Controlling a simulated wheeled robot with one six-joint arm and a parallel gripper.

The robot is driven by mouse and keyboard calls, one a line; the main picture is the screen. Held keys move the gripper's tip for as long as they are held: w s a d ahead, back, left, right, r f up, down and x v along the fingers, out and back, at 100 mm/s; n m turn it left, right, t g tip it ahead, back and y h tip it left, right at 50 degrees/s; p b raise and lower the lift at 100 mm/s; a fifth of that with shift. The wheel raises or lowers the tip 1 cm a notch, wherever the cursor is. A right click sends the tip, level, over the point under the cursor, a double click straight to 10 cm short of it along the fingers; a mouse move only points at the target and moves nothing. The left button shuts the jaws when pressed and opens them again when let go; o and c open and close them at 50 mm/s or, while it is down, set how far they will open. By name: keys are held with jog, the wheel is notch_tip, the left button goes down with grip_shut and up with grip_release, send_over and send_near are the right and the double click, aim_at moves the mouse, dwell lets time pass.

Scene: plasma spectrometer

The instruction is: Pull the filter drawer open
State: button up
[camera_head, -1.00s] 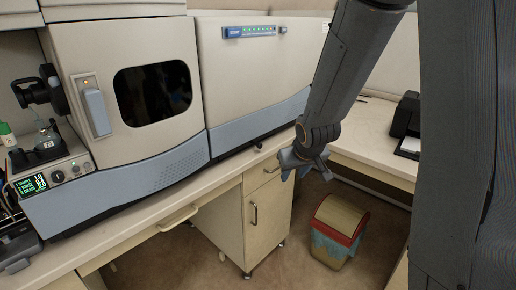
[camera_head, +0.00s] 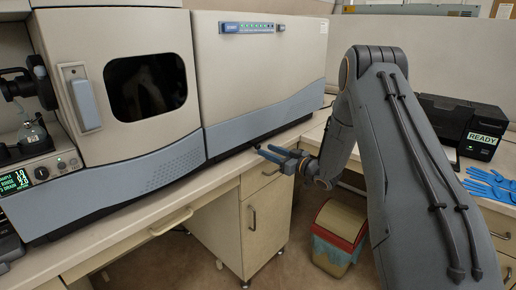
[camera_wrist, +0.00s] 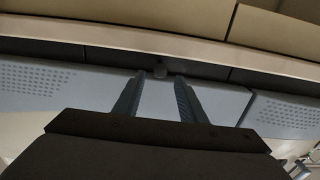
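The filter drawer seems to be the low dark strip along the base of the beige and blue-grey spectrometer (camera_head: 262,70). A small dark knob (camera_head: 257,147) sticks out there, just above the countertop. In the wrist view the knob (camera_wrist: 160,68) lies ahead between the two fingertips of my gripper (camera_wrist: 161,79). The fingers are open and empty. Whether they reach around the knob or stop short of it, I cannot tell. The drawer looks closed.
The bench countertop (camera_head: 100,238) runs below the machine, with a drawer cabinet (camera_head: 262,225) beneath my gripper. A bin (camera_head: 338,238) stands on the floor beside the cabinet. Blue gloves (camera_head: 490,184) and a black printer-like device (camera_head: 465,125) lie on the right-hand counter.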

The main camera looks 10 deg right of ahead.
aim_at(259, 147)
jog(key=shift+p+x, duration=0.55)
jog(key=shift+x, duration=2.6)
grip_shut()
